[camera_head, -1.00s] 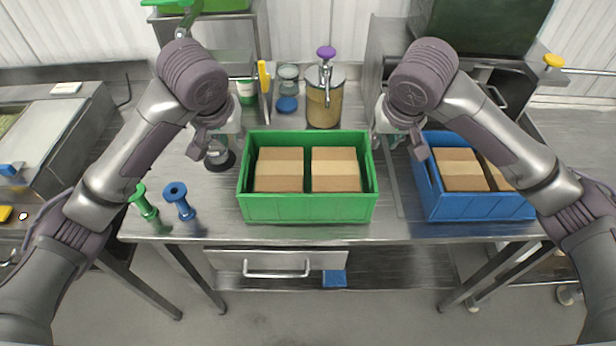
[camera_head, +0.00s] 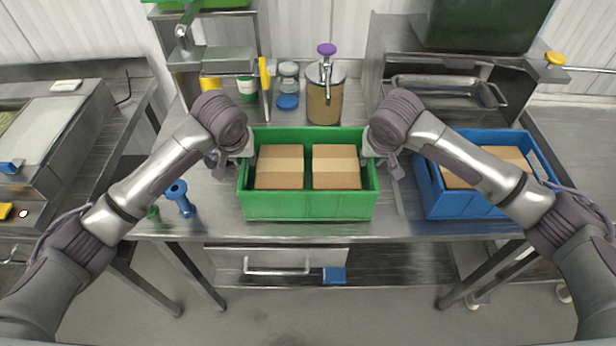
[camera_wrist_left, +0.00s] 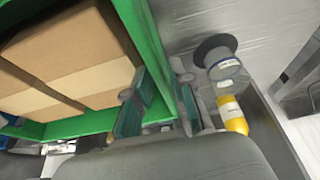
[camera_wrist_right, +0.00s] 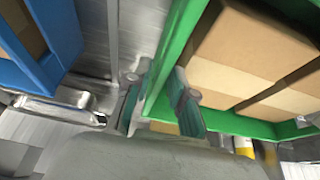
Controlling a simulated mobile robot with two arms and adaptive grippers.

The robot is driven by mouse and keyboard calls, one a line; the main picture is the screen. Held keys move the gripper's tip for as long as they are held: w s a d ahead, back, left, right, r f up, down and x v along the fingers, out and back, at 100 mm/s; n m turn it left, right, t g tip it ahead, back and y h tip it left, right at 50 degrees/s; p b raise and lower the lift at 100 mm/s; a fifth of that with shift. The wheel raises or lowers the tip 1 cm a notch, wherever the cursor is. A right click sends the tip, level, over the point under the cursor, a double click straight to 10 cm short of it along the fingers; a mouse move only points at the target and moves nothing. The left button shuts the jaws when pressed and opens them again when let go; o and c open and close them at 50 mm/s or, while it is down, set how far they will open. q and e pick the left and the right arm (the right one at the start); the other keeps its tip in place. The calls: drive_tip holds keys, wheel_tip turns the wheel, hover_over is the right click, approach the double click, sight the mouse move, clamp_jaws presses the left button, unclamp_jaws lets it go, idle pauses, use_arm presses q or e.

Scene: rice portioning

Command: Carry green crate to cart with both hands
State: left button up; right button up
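The green crate (camera_head: 308,206) stands on the steel table with two cardboard boxes (camera_head: 280,166) inside. It also shows in the left wrist view (camera_wrist_left: 138,30) and the right wrist view (camera_wrist_right: 178,40). My left gripper (camera_head: 240,158) is at the crate's left side wall. In the left wrist view its fingers (camera_wrist_left: 157,100) are apart, one on each side of the wall. My right gripper (camera_head: 375,158) is at the right side wall, its fingers (camera_wrist_right: 160,100) also apart around the wall. The head view partly hides both fingertips behind my wrists. I cannot identify the cart.
A blue crate (camera_head: 462,208) with boxes stands on the right, partly behind my right arm. A dispenser with a purple knob (camera_head: 325,98) and a jar (camera_head: 288,78) stand behind the green crate.

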use_arm(q)
drive_tip(key=shift+w+f, duration=0.15)
drive_tip(key=shift+f, duration=0.3)
use_arm(e)
drive_tip(key=shift+w+f, duration=0.15)
drive_tip(key=shift+f, duration=0.3)
use_arm(q)
clamp_jaws()
use_arm(e)
clamp_jaws()
use_arm(q)
drive_tip(key=shift+r, duration=0.1)
use_arm(e)
drive_tip(key=shift+r, duration=0.1)
